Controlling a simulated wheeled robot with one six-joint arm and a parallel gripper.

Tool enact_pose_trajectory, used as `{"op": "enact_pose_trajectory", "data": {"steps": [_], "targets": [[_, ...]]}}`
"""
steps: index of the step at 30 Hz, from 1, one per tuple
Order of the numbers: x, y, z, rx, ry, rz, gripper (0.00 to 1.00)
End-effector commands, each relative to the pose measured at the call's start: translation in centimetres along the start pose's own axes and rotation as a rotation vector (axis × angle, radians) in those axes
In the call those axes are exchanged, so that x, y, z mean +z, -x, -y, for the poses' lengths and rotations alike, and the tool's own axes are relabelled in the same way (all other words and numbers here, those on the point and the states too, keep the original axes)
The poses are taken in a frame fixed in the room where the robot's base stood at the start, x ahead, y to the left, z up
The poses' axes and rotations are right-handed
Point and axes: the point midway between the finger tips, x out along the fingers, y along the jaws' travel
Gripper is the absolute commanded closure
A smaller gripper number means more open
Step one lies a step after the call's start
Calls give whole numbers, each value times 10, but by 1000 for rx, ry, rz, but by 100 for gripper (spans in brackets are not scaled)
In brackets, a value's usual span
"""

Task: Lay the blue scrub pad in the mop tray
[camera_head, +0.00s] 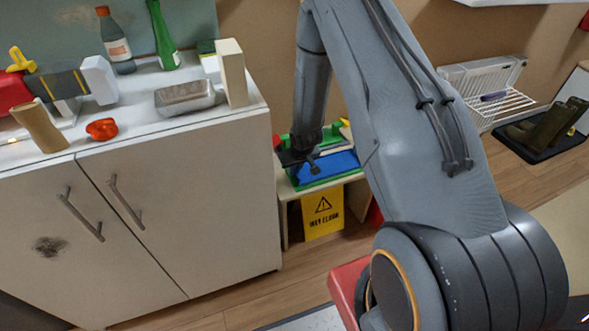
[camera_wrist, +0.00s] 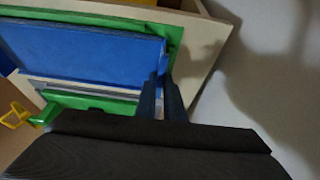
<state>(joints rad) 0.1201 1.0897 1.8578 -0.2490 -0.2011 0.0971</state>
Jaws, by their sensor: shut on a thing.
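The blue scrub pad (camera_head: 335,165) is a flat blue slab over the green mop tray (camera_head: 318,183) on a low pale stand. In the wrist view the pad (camera_wrist: 85,50) lies flat, and green tray edges (camera_wrist: 95,102) show on more than one side of it. My gripper (camera_head: 312,166) is shut on the pad's edge; its dark fingers (camera_wrist: 166,98) meet the pad's right corner in the wrist view. I cannot tell whether the pad touches the tray floor. My arm hides part of the stand's right side.
A white cabinet (camera_head: 150,220) stands close on the left, with bottles, a metal tin (camera_head: 185,98) and a red pepper (camera_head: 102,128) on top. A yellow wet-floor sign (camera_head: 323,212) hangs at the stand's front. A white rack (camera_head: 488,95) and boots on a black mat are at right.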

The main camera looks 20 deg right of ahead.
Motion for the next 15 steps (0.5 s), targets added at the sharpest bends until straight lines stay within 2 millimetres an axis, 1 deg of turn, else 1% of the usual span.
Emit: {"op": "enact_pose_trajectory", "data": {"steps": [15], "targets": [[2, -5, 0, 0, 0, 0, 100]]}}
